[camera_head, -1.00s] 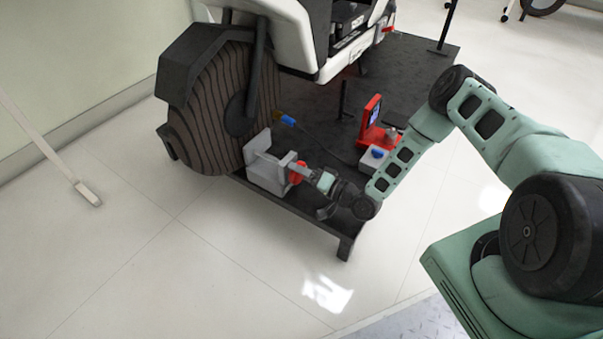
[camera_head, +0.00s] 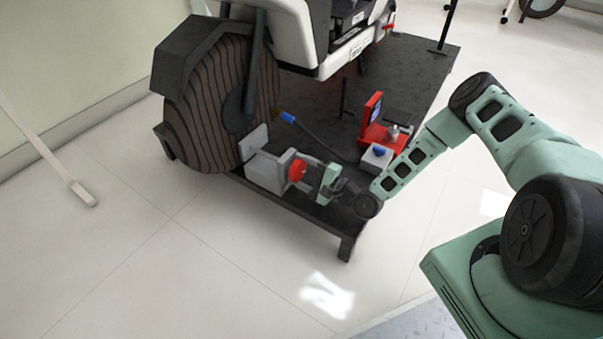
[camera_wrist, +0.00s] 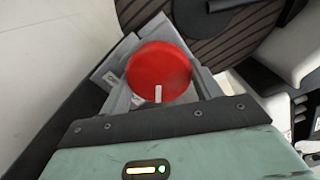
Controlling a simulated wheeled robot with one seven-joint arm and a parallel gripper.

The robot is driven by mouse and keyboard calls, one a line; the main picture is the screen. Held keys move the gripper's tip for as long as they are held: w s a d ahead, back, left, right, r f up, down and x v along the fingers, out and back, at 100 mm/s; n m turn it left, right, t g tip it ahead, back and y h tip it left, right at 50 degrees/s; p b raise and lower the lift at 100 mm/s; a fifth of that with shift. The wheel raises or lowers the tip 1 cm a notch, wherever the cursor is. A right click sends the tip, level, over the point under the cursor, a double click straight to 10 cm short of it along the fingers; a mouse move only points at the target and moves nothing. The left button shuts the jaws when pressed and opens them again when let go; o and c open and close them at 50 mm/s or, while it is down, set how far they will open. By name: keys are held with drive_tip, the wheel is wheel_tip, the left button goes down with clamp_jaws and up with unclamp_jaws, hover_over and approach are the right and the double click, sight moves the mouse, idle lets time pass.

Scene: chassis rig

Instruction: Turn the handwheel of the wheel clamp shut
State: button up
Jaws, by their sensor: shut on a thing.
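The grey wheel clamp (camera_head: 268,172) sits on the black platform's edge, beside the big dark ridged wheel (camera_head: 205,115). Its round red handwheel (camera_head: 297,170) faces my arm. My gripper (camera_head: 309,174) is at the handwheel, its green body just to the right of it. In the wrist view the handwheel (camera_wrist: 160,68) lies between my two grey fingers, with a short white mark at its lower edge pointing toward my palm. My gripper (camera_wrist: 162,82) is shut on the handwheel. The contact at the fingertips is partly hidden.
A red stand with a small screen (camera_head: 373,115) and a grey box with a blue button (camera_head: 376,157) stand on the platform close to my forearm. A blue-ended cable (camera_head: 288,118) lies behind the clamp. The floor in front is clear.

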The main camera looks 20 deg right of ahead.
drive_tip(key=m, duration=0.2)
drive_tip(key=m+b, duration=0.2)
drive_tip(key=m, duration=0.1)
drive_tip(key=shift+s+f+m, duration=0.15)
drive_tip(key=shift+f+m, duration=0.15)
drive_tip(key=shift+f, duration=0.05)
drive_tip(key=shift+a+m+b, duration=0.1)
drive_tip(key=shift+m+b, duration=1.2)
drive_tip(key=shift+m, duration=0.9)
drive_tip(key=shift+r, duration=0.1)
drive_tip(key=o, duration=1)
drive_tip(key=p+v, duration=0.5)
drive_tip(key=v, duration=1.2)
drive_tip(key=shift+s+r, duration=0.1)
drive_tip(key=shift+s, duration=0.05)
